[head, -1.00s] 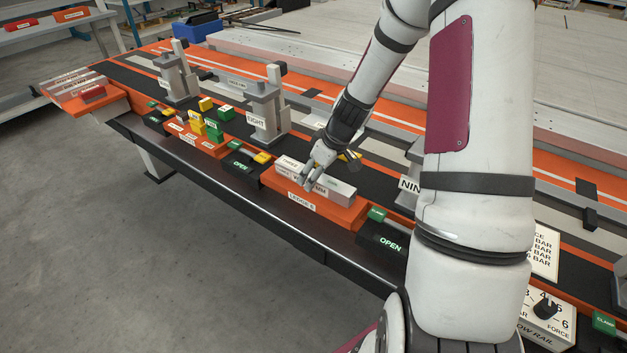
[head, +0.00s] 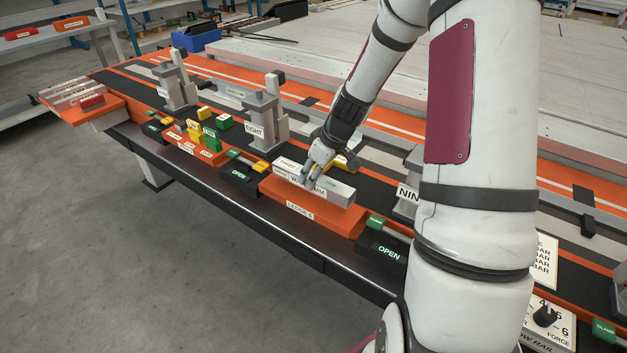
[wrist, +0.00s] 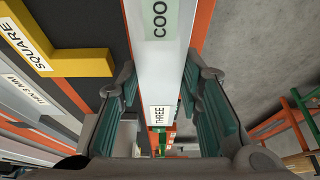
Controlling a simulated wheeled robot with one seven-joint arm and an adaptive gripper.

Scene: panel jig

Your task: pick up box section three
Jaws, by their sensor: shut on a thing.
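My gripper (head: 318,172) is shut on box section three (head: 338,190), a long pale grey bar with white labels, in the head view. The bar is level and looks slightly above the orange ledge (head: 285,208) marked "LEDGE B". In the wrist view my gripper's teal-padded fingers (wrist: 163,105) stand on either side of the box section (wrist: 156,75). Its upper face carries a "THREE" label and a greenish label reading "COO", cut off by the frame edge. The finger contact faces are partly hidden.
A grey post marked "EIGHT" (head: 262,118) stands to the left, and a "NINE" block (head: 408,195) to the right, partly hidden by my arm. Clamps marked "OPEN" flank the ledge. A yellow square (wrist: 75,63) lies beside the bar.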

